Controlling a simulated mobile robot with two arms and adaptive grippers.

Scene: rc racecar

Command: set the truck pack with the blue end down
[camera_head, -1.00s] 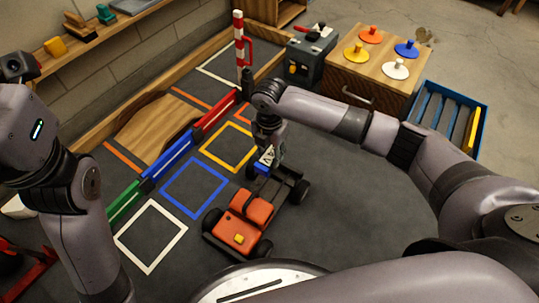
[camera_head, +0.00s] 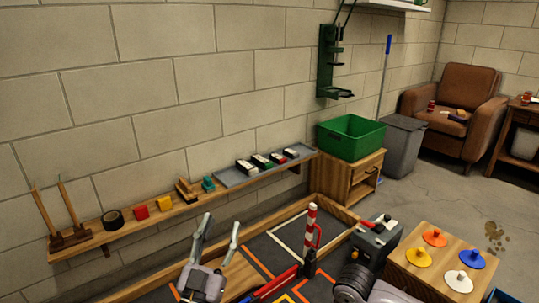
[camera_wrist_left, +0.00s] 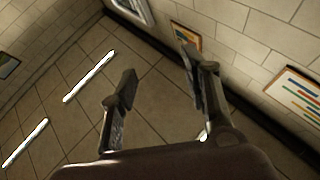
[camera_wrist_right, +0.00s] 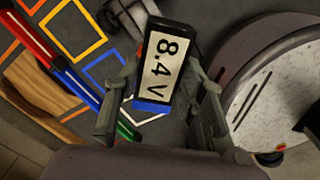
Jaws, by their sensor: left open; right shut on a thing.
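The truck pack (camera_wrist_right: 163,64) is in my right gripper (camera_wrist_right: 163,75) in the right wrist view. It has a white label reading 8.4 V, a black end at the top of the picture and a blue end at the bottom, nearer my palm. My right fingers sit on either side of it. In the head view only part of my right arm shows; that gripper and the pack are out of frame. My left gripper (camera_head: 221,221) is open and empty, raised in front of the wall shelf; it also shows in the left wrist view (camera_wrist_left: 157,65).
A wall shelf (camera_head: 100,238) holds a grey tray (camera_head: 232,178) with several packs, plus blocks and tape. A green bin (camera_head: 350,137) stands on a wooden cabinet. A red-white post (camera_head: 310,228), a dark box (camera_head: 376,243) and a knobbed wooden box (camera_head: 424,283) stand lower right.

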